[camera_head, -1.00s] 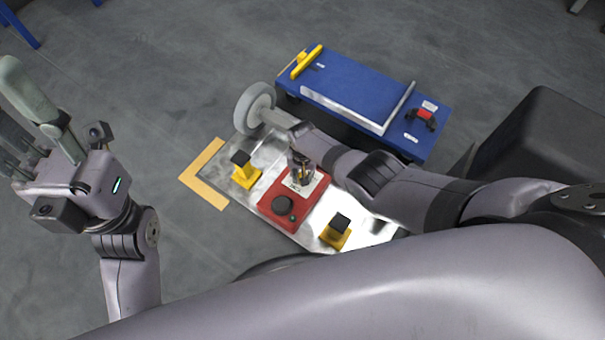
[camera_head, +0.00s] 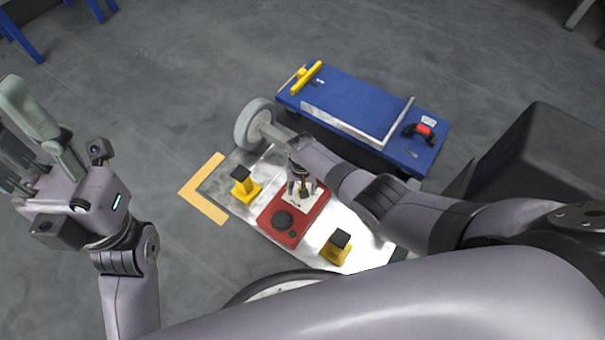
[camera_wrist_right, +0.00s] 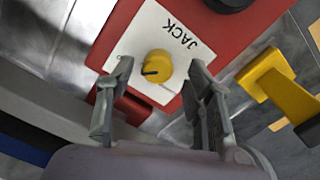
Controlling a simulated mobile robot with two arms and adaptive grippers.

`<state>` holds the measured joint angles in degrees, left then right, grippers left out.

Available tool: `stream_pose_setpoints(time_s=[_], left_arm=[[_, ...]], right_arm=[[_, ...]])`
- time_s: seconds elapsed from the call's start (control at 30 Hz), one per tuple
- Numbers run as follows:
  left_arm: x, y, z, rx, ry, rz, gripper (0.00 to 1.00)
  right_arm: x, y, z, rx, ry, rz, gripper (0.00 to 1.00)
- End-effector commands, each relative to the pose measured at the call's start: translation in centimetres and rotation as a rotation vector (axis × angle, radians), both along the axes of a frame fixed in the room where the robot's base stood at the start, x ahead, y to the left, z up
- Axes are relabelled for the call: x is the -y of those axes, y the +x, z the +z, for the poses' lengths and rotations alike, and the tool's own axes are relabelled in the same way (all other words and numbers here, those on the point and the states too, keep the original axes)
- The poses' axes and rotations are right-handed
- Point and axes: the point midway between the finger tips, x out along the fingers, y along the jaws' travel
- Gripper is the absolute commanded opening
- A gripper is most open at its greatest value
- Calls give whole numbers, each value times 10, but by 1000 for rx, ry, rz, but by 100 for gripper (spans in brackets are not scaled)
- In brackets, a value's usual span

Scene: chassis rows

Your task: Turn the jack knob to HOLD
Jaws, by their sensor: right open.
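The jack knob (camera_wrist_right: 157,66) is a small yellow round knob with a dark pointer line. It sits on a white plate (camera_wrist_right: 140,38) marked JACK, on a red box (camera_head: 275,222). In the right wrist view the pointer line lies toward the left of the picture. My right gripper (camera_wrist_right: 158,85) is open, with one finger on each side of the knob and apart from it. In the head view my right gripper (camera_head: 301,188) is over the plate and hides the knob. My left gripper (camera_head: 35,140) is raised at the left, away from the box, with its fingers apart.
A black round knob (camera_head: 283,220) is on the same red box. Yellow blocks with black tops stand on the metal plate at left (camera_head: 245,186) and right (camera_head: 336,247). A blue cart (camera_head: 360,105) stands behind. Grey floor is free at left.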

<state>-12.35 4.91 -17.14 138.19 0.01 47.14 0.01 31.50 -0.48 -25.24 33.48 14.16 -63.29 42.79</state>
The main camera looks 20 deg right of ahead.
Motion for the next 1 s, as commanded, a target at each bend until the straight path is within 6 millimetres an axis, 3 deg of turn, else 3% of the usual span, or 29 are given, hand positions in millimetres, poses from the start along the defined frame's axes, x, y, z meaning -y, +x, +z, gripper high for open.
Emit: stream_pose_setpoints(time_s=[0.6,0.8,1.0], left_arm=[[0,0,0,1,1,-1,40],[0,0,0,1,1,-1,40],[0,-1,0,1,1,-1,40]], right_arm=[[1,-1,89,2,-2,-2,48],[1,-1,104,1,-3,-2,48],[2,-1,105,0,-3,-2,48]])
